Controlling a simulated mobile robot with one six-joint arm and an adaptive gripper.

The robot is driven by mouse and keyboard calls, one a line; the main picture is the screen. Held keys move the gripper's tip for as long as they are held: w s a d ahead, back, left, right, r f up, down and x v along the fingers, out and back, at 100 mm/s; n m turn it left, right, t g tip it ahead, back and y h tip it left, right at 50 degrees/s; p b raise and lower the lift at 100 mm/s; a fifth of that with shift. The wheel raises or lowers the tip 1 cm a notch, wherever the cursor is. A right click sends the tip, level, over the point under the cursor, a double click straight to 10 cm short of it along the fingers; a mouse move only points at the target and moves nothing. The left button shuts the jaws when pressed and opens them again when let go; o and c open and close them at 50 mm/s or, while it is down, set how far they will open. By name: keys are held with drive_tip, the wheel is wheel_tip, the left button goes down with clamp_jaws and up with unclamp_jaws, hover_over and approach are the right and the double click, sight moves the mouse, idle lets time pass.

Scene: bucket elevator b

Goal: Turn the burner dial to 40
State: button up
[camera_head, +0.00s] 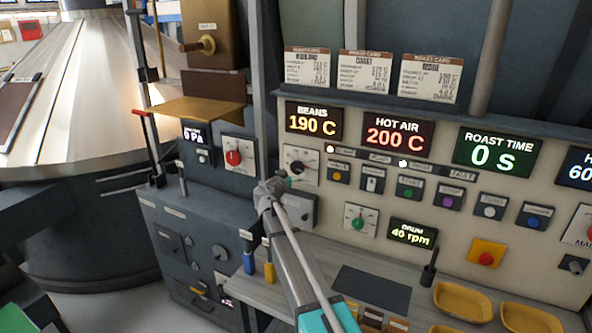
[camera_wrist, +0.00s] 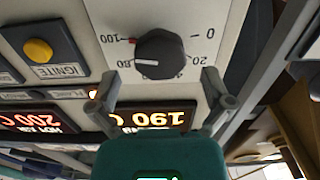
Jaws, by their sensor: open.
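The burner dial is a black knob (camera_wrist: 160,53) on a white plate, upside down in the wrist view. Its scale shows 0, 20, 80 and 100, with a red mark by 100. The 40 is hidden or cut off by the knob. A white line on the knob points left, roughly toward 80; the exact reading is unclear. In the head view the dial (camera_head: 298,164) sits below the BEANS display. My gripper (camera_wrist: 160,86) is open, its two fingers apart, with the knob between and beyond the tips. No contact shows. In the head view my gripper (camera_head: 277,186) is just lower left of the dial.
The yellow IGNITE button (camera_wrist: 38,50) is beside the dial plate. The BEANS display (camera_head: 314,122) reads 190 C and the HOT AIR display (camera_head: 398,134) 200 C. A red knob (camera_head: 234,157) is left, a green knob (camera_head: 359,223) lower right. A counter (camera_head: 460,290) runs below.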

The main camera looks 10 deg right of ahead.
sight(296, 170)
drive_tip(key=shift+x, duration=1.95)
drive_tip(key=c, duration=1)
